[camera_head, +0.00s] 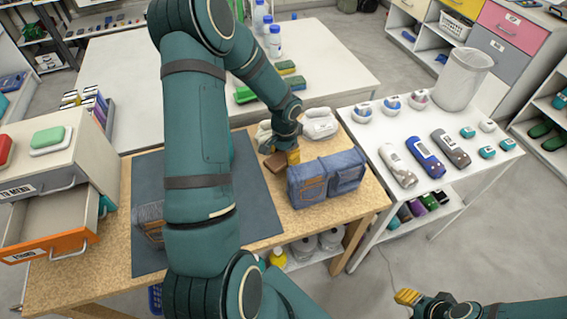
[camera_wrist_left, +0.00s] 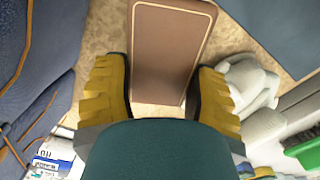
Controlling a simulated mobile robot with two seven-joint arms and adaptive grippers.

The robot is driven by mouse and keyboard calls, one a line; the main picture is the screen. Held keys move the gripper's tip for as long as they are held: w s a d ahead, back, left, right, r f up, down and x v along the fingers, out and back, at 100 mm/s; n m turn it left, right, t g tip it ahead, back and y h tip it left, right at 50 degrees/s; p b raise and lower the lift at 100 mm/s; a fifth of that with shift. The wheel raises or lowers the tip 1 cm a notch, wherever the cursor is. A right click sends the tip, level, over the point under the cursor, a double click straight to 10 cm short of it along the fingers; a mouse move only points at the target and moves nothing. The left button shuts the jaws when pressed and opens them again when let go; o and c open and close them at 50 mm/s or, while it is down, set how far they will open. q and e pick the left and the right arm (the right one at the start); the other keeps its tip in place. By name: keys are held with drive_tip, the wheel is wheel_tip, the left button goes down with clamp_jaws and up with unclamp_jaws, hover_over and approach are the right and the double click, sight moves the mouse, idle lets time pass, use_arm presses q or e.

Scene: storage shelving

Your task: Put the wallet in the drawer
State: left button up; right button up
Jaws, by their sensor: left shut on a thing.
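The brown wallet (camera_head: 276,161) is at the back of the wooden table, beside the denim bag. In the left wrist view the wallet (camera_wrist_left: 168,50) lies between the yellow fingers. My left gripper (camera_head: 291,157) is shut on it, and its finger hides part of it in the head view; whether it touches the table is unclear. The drawer (camera_head: 48,215) with an orange front stands pulled open at the left, and the part of it that shows looks empty. My right gripper (camera_head: 407,297) is at the lower right, away from the table; its jaw opening is unclear.
A denim bag (camera_head: 326,178) stands right of the wallet, and white shoe-like items (camera_head: 319,123) lie behind it. A dark mat (camera_head: 258,205) covers the table's middle, with a rolled grey-blue item (camera_head: 149,214) near the drawer. Red and green boxes sit on the drawer cabinet (camera_head: 62,165).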

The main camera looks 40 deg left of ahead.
sight(285, 163)
use_arm(q)
wheel_tip(285, 163, down, 4)
drive_tip(key=shift+r+b, duration=0.2)
drive_tip(key=shift+b, duration=0.1)
drive_tip(key=shift+r, duration=0.1)
drive_tip(key=o, duration=0.7)
drive_tip(key=shift+f, duration=0.2)
drive_tip(key=shift+o, duration=0.5)
drive_tip(key=shift+r, duration=0.1)
